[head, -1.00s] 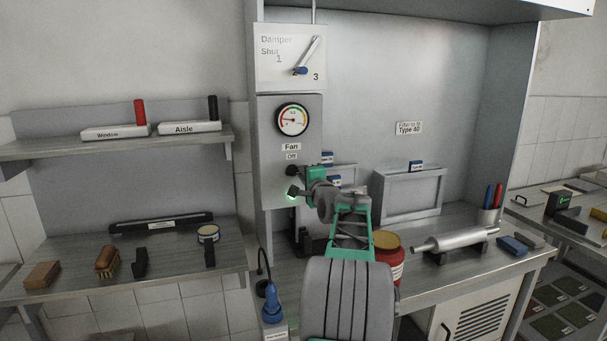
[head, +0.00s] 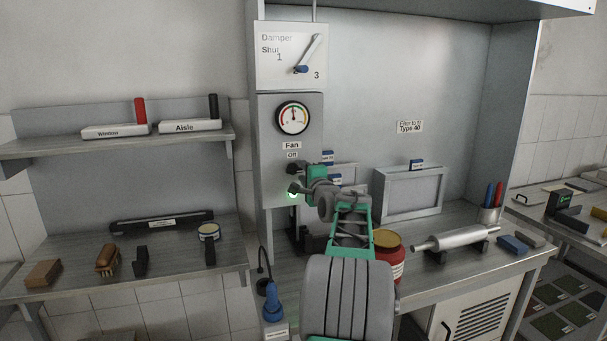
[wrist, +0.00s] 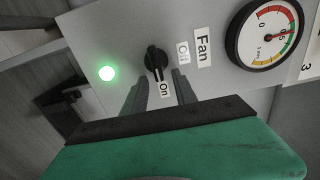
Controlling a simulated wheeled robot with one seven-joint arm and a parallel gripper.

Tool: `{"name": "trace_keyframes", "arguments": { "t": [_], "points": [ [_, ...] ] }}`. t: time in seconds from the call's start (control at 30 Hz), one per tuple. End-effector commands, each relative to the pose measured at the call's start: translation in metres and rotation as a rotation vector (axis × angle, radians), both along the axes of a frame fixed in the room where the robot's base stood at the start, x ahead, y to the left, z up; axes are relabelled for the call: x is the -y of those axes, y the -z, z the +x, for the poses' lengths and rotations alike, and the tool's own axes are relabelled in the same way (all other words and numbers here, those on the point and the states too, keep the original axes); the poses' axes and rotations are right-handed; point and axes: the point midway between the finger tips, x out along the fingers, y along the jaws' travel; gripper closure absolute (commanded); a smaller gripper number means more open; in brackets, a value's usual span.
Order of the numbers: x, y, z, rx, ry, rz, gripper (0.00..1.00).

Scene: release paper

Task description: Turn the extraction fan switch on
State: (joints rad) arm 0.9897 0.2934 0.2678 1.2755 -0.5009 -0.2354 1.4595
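The fan switch (wrist: 155,62) is a black knob on the grey panel in the wrist view. One end of its bar points toward the On label (wrist: 164,90); the Off label (wrist: 183,52) is beside it. A green lamp (wrist: 107,73) is lit and also shows in the head view (head: 293,196). In the head view my gripper (head: 293,179) is at the panel below the Off label and hides the knob.
The gauge (head: 293,118) above has its needle pointing up. A damper lever (head: 308,54) is higher on the panel. A framed filter (head: 410,193), a red jar (head: 389,252) and a metal cylinder (head: 455,240) are on the bench to the right. Shelves (head: 120,145) are on the left.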

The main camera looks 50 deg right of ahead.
Motion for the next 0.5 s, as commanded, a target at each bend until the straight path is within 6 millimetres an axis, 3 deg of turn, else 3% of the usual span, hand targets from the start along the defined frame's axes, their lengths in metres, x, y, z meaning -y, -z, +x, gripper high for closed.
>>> {"name": "trace_keyframes", "arguments": {
  "t": [0.23,0.5],
  "points": [
    [-0.002,0.001,-0.006,0.000,0.001,0.000,0.66],
    [-0.028,0.002,-0.051,0.000,0.002,-0.001,0.66]
  ]
}}
